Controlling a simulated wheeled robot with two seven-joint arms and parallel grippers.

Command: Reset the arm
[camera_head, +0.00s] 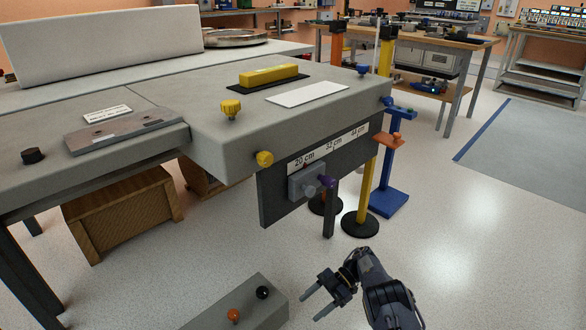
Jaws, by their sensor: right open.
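My right gripper (312,305) is in the lower middle of the head view, open and empty above the floor. Its two fingers point left, toward a grey box with an orange knob (233,315) and a black knob (263,292). A dark panel (275,206) hangs from the grey bench's front edge under a scale label (329,148) reading 20, 32 and 44 cm. A grey block (304,184) with a round light knob sits on the panel near the 20 cm mark. A dark bar (329,217) with a purple knob (328,182) hangs down beside it. My left gripper is not in view.
The grey bench (215,150) carries yellow knobs (231,108), a yellow block (269,74) and a white plate (308,94). A yellow stand (365,190) and a blue stand (390,170) are by its right end. Wooden crates (125,215) sit below. Floor at right is clear.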

